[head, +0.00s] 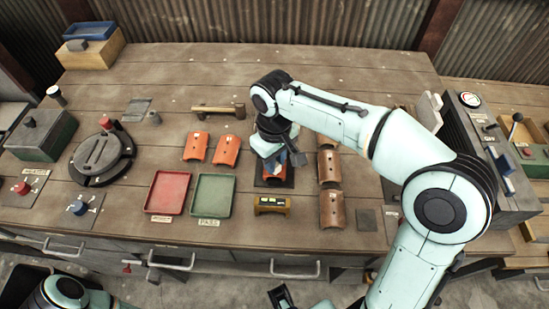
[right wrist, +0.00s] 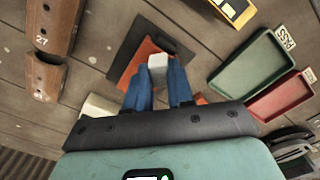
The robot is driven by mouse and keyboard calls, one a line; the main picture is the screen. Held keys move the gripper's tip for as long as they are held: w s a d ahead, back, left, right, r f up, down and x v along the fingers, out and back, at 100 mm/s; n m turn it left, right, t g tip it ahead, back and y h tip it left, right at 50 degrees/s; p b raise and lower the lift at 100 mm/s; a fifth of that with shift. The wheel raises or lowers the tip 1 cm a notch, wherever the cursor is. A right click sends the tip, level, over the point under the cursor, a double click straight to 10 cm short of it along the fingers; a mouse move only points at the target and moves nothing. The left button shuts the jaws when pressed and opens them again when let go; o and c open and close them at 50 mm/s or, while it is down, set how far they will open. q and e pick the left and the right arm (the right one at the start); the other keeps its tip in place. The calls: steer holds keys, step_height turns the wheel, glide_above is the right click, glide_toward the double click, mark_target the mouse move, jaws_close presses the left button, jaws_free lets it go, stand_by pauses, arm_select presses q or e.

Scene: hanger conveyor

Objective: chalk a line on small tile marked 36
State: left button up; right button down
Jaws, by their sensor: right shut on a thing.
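An orange curved tile (head: 278,173) lies on a dark square mat (head: 262,183) in the head view. In the right wrist view the tile (right wrist: 148,62) is partly covered by my fingers, and I cannot read a number on it. My right gripper (head: 274,166), with blue fingers, is directly over this tile. In the right wrist view it (right wrist: 158,75) is shut on a pale, whitish block of chalk (right wrist: 158,62). The chalk's tip is at or just above the tile; I cannot tell whether they touch.
Two orange tiles (head: 196,146) (head: 227,151) lie to the left. Brown tiles (head: 331,209) stand in a column to the right, one marked 27 (right wrist: 45,25). A red tray (head: 167,192), a green tray (head: 212,195) and a yellow device (head: 271,205) are in front.

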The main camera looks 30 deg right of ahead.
steer(key=shift+w+r+p, duration=0.15)
steer(key=shift+r+p, duration=1.9)
steer(key=shift+r, duration=0.9)
arm_select(q)
steer(key=r, duration=0.1)
steer(key=w+r, duration=0.1)
steer(key=r, duration=0.1)
steer(key=w+r, duration=0.1)
steer(key=r, duration=0.1)
steer(key=shift+w, duration=0.15)
arm_select(e)
steer(key=shift+f, duration=0.1)
